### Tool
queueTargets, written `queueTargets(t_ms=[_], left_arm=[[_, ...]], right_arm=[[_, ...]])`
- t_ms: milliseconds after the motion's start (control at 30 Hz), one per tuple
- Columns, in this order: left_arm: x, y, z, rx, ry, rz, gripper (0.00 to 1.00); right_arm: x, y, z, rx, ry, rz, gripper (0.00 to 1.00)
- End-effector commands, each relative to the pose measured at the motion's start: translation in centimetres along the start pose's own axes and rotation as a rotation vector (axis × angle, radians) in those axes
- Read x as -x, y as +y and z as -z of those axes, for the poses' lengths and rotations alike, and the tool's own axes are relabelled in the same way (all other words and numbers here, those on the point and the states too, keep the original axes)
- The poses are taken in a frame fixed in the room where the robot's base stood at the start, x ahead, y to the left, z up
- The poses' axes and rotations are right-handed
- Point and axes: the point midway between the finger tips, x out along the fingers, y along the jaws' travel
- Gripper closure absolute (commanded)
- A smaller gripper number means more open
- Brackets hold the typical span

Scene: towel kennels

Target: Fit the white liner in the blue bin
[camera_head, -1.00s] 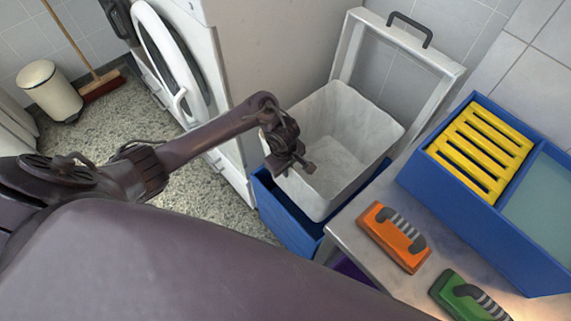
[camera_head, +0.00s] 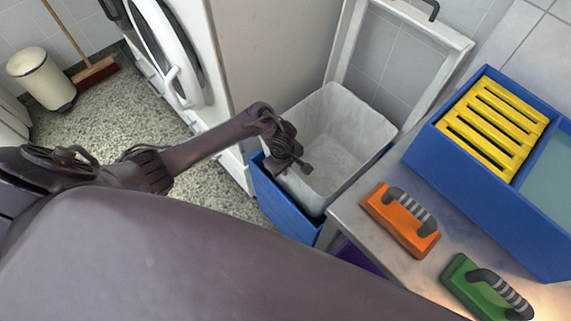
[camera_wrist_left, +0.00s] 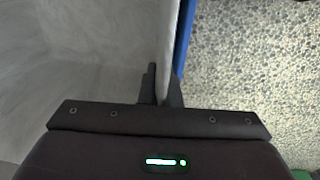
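The white liner (camera_head: 340,135) is an open square tub. It sits at the mouth of the blue bin (camera_head: 283,205), with much of its walls above the bin's rim. How deep its base reaches is hidden. My left gripper (camera_head: 297,167) is at the liner's near left edge. In the left wrist view, the gripper's fingers (camera_wrist_left: 163,88) are closed on either side of the liner's thin wall (camera_wrist_left: 167,45). The blue bin's edge (camera_wrist_left: 186,40) runs close beside that wall. My right gripper is not in view.
A grey worktop (camera_head: 350,217) borders the bin on the right, with an orange brush (camera_head: 400,222), a green brush (camera_head: 480,285) and a blue box (camera_head: 475,195). A white washing machine (camera_head: 207,60) stands left. A pale frame (camera_head: 440,70) rises behind.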

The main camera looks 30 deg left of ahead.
Motion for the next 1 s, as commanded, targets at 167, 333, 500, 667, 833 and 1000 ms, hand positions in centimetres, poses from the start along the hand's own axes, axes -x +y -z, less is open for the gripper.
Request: queueTargets(t_ms=[167,333,500,667,833,1000], left_arm=[[-2.1,-0.1,-0.1,0.001,-0.002,-0.001,1.0],[-3.8,-0.2,0.0,0.002,-0.001,-0.001,1.0],[-5.5,-0.4,-0.1,0.002,-0.002,-0.001,1.0],[-7.1,-0.5,-0.1,0.001,-0.002,0.0,1.0],[-8.8,-0.7,-0.1,0.001,-0.002,0.0,1.0],[-9.9,-0.7,-0.1,0.001,-0.002,-0.001,1.0]], right_arm=[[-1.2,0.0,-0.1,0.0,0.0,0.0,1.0],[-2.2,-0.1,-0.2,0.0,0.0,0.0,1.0],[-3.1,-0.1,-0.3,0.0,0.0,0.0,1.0],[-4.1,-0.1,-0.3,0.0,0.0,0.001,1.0],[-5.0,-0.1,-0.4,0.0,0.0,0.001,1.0],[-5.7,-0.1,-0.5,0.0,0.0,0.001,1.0]])
